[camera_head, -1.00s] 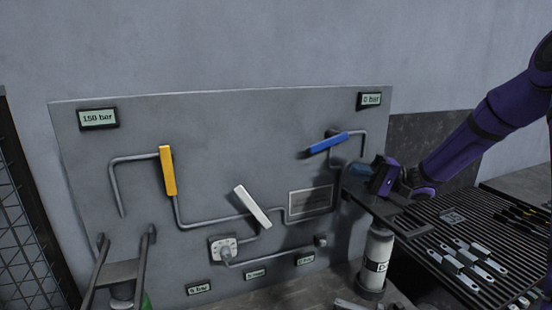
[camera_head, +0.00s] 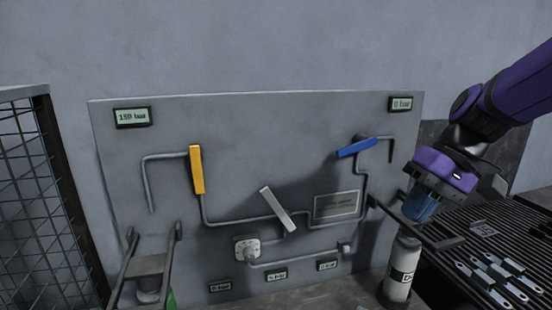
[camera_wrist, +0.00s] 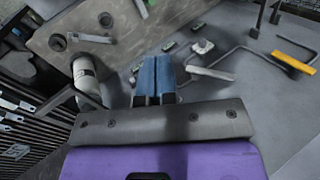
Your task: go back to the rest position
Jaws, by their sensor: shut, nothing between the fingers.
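My gripper (camera_head: 420,206) is at the right in the head view, on my purple arm, in front of the panel's right edge and above the white cylinder (camera_head: 399,270). Its blue fingers also show in the wrist view (camera_wrist: 156,78), side by side, shut and empty. The grey panel (camera_head: 300,130) carries a yellow handle (camera_head: 197,170) standing upright, a white handle (camera_head: 278,209) tilted, and a blue handle (camera_head: 357,148) slightly tilted. My gripper appears apart from all three handles.
A slatted dark bench (camera_head: 462,240) with several metal brackets (camera_head: 490,285) stands at the right. A mesh fence (camera_head: 35,190) is at the left. The display at upper left (camera_head: 133,117) seems to read 150 bar, the upper right display (camera_head: 402,104) 0 bar.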

